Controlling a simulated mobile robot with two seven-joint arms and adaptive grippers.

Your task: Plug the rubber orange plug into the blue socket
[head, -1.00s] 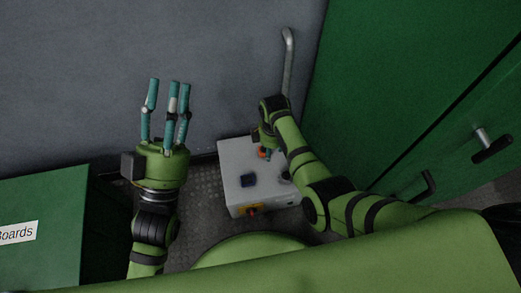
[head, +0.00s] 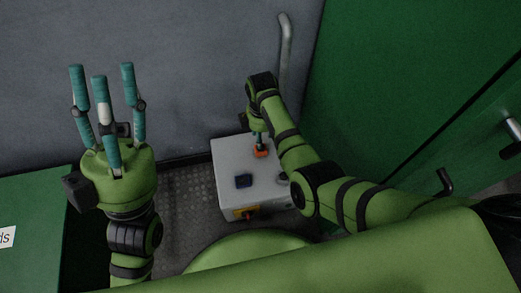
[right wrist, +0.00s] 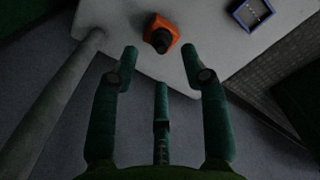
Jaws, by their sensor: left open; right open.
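The orange plug (head: 262,152) sits on top of a white box (head: 226,158), near its far edge. It shows in the right wrist view (right wrist: 162,34) with a dark round middle, just beyond my right fingertips. The blue socket (head: 243,181) is on the same box top, nearer to me; its square frame shows at the top right of the right wrist view (right wrist: 251,13). My right gripper (right wrist: 160,62) is open and empty, its fingers apart from the plug. In the head view its arm hides most of it. My left gripper (head: 101,76) is open, empty, fingers upward, left of the box.
A grey vertical bar (head: 286,50) rises behind the box. A green labelled box (head: 30,215) is at the lower left. Grey wall lies behind; patterned floor shows around the white box.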

